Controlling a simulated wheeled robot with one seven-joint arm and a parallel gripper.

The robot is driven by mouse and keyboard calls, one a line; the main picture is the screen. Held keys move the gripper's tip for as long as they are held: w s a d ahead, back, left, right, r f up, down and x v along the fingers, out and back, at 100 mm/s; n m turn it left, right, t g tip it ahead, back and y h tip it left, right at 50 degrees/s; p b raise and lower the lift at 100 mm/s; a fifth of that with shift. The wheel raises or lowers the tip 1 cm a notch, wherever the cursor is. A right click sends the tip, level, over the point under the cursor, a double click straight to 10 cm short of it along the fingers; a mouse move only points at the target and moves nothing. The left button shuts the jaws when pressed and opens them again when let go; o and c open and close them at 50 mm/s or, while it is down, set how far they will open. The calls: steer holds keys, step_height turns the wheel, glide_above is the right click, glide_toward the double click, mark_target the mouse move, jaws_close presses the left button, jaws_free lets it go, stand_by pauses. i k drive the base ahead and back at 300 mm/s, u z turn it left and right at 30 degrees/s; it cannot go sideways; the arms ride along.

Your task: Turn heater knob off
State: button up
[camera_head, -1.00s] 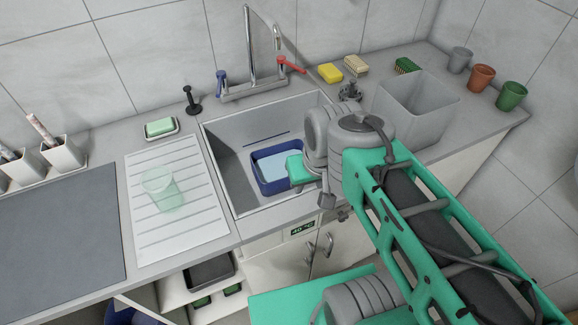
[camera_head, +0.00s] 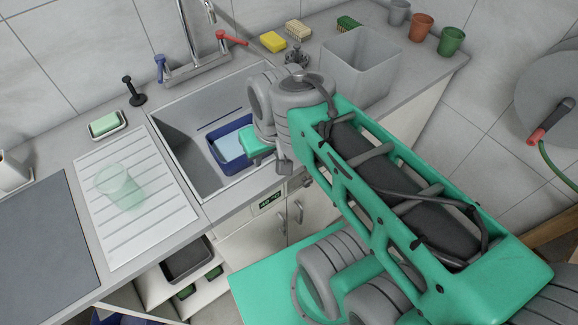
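A small dark display (camera_head: 270,201) with green digits, reading about 40 °C, is set in the counter's front edge below the sink. A small dark part (camera_head: 306,182), possibly the heater knob, shows just right of it, partly behind my arm. Its setting cannot be read. My arm reaches from the lower right to above the sink's right front edge. Its end is bent down, with a small grey part (camera_head: 284,166) near the counter edge, above and right of the display. My gripper's fingers cannot be made out, nor whether they touch anything.
The sink (camera_head: 180,125) holds a blue tub (camera_head: 216,160). The faucet (camera_head: 190,50) has blue and red handles. A hose reel (camera_head: 550,90) hangs at right.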

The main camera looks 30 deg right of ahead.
mark_target(308, 182)
steer(key=k, duration=1)
steer(key=u, duration=1.55)
steer(key=i, duration=1.2)
steer(key=z, duration=1.85)
